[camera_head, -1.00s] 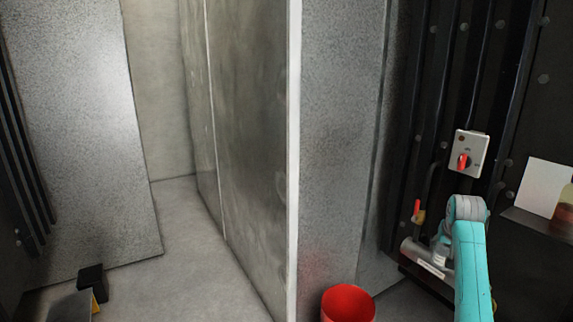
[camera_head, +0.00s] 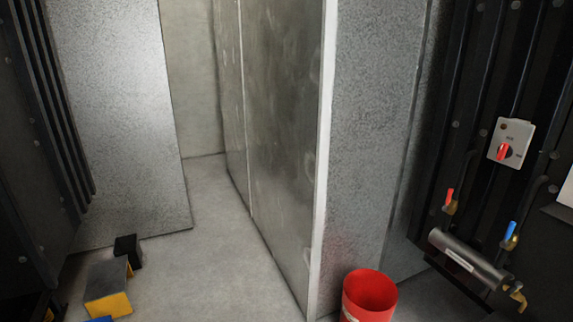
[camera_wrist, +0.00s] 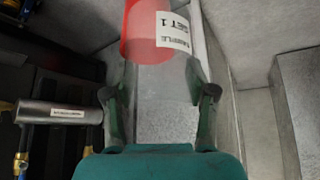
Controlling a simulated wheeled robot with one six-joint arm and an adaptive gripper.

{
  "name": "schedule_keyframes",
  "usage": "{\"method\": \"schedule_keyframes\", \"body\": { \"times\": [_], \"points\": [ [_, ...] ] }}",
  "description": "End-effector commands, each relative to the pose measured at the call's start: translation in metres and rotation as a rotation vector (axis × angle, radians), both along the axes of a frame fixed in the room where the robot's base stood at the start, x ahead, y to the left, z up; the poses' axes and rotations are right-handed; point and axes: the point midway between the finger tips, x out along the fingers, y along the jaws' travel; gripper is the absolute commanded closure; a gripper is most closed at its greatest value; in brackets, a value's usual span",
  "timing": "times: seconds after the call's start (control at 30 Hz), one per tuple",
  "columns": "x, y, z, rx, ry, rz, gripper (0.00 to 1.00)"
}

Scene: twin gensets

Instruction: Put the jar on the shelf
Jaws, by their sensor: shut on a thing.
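My gripper (camera_wrist: 158,94) shows in the wrist view with its two dark fingers apart, shut on a clear, see-through thing that looks like the jar (camera_wrist: 160,76). Its outline is faint, and the bucket and grey panel show through it. The head view shows neither my gripper nor the jar. A dark ledge (camera_head: 557,211) at the right edge of the head view may be part of the shelf; most of it is cut off.
A red bucket (camera_head: 369,297) stands on the floor by the grey panel (camera_head: 372,150); its label shows in the wrist view (camera_wrist: 174,32). A pipe with red and blue valves (camera_head: 467,260) juts out at right. Boxes (camera_head: 108,287) lie at left. The middle floor is clear.

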Motion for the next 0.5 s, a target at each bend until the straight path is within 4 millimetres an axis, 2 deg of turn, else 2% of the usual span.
{"method": "schedule_keyframes", "body": {
  "times": [0.03, 0.2, 0.4, 0.5],
  "points": [
    [-0.016, 0.014, -0.013, 0.002, 0.005, 0.023, 0.72],
    [-0.060, 0.049, -0.041, 0.003, 0.003, 0.085, 0.72],
    [-0.099, 0.075, -0.060, 0.004, 0.001, 0.138, 0.72],
    [-0.110, 0.081, -0.064, 0.004, -0.001, 0.151, 0.72]
  ]
}}
